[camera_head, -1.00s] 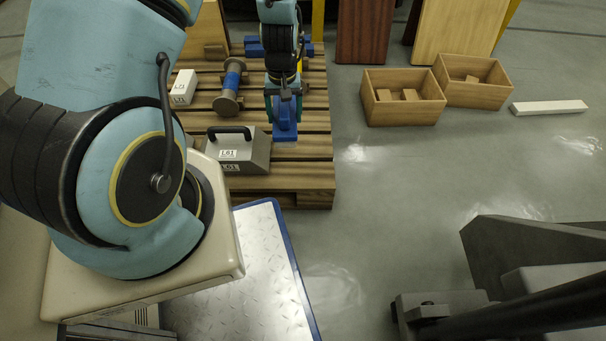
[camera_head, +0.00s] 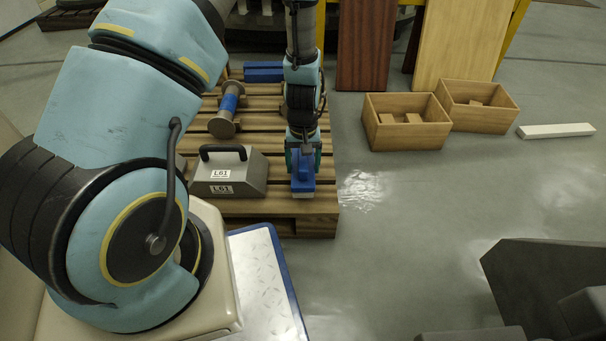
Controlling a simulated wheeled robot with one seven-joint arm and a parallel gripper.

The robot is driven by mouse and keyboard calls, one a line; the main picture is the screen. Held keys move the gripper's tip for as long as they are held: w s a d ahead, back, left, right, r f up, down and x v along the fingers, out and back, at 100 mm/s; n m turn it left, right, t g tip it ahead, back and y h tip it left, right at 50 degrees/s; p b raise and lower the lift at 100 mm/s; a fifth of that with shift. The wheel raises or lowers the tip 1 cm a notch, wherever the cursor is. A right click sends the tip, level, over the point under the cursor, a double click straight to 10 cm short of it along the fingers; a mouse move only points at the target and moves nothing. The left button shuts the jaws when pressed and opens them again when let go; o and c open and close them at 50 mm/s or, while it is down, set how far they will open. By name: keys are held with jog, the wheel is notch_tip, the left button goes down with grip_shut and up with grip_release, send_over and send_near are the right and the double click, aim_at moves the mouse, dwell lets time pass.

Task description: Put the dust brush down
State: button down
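The dust brush appears to be the blue block-shaped thing (camera_head: 302,184) below my gripper (camera_head: 303,158). My gripper points down, its teal fingers around the upper part of the brush, and seems shut on it. The brush is over the near right part of the wooden pallet (camera_head: 318,222), right of a grey case marked L61 (camera_head: 252,178). Whether its underside touches the slats I cannot tell. The bristles are not clear.
A spool with a blue band (camera_head: 228,103) and a blue object (camera_head: 262,72) lie farther back on the pallet. Two open wooden boxes (camera_head: 408,140) (camera_head: 480,118) and a white bar (camera_head: 556,131) are on the floor at right. Floor between pallet and boxes is clear.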

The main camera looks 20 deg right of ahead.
jog(key=shift+f, duration=1.15)
jog(key=shift+b, duration=0.3)
jog(key=shift+f, duration=0.15)
grip_release()
